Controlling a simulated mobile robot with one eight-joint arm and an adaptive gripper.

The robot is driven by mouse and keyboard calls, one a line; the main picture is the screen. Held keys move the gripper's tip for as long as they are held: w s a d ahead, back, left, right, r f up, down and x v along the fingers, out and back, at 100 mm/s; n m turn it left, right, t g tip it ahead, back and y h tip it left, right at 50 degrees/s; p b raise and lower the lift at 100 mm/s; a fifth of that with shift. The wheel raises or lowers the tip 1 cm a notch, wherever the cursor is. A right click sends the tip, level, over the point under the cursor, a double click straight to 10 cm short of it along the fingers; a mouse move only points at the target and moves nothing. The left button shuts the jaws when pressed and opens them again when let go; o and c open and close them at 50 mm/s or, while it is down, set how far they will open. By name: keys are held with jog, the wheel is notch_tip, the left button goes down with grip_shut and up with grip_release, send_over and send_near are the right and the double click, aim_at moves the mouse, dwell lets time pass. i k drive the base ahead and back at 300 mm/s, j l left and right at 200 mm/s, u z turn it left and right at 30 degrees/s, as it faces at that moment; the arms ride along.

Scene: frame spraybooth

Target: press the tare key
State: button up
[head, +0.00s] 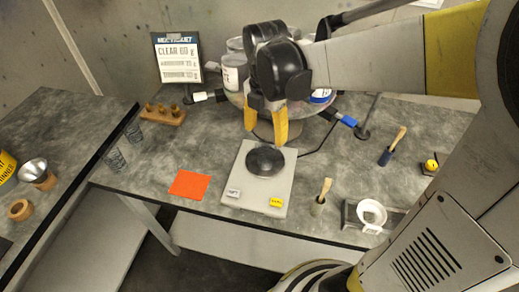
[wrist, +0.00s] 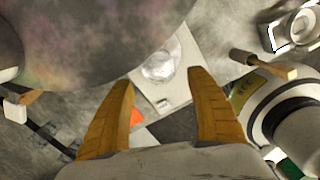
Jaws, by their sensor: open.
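A pale bench scale (head: 255,200) with a round dark pan (head: 265,161) lies on the grey worktop. Its front edge carries a whitish key (head: 233,194) at the left and a yellow key (head: 277,202) at the right. Their lettering is too small to read surely, so I cannot tell which is the tare key. My gripper (head: 265,122) is open and empty, its two yellow fingers pointing down above the back of the scale. In the wrist view the scale (wrist: 183,45) shows between and beyond the fingers (wrist: 161,80), apart from them; the yellow key cannot be made out there.
An orange card (head: 189,184) lies left of the scale. Another brush (head: 392,146) is farther right. A sign (head: 178,57) and wooden block (head: 163,114) are back left.

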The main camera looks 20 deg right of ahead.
aim_at(275, 202)
jog(key=k+j, duration=0.1)
jog(key=j, duration=0.3)
jog(key=k+j, duration=0.15)
jog(key=j, duration=0.25)
jog(key=k+j, duration=0.1)
jog(key=j, duration=0.3)
jog(key=k+j, duration=0.1)
jog(key=j, duration=0.3)
jog(key=z, duration=0.05)
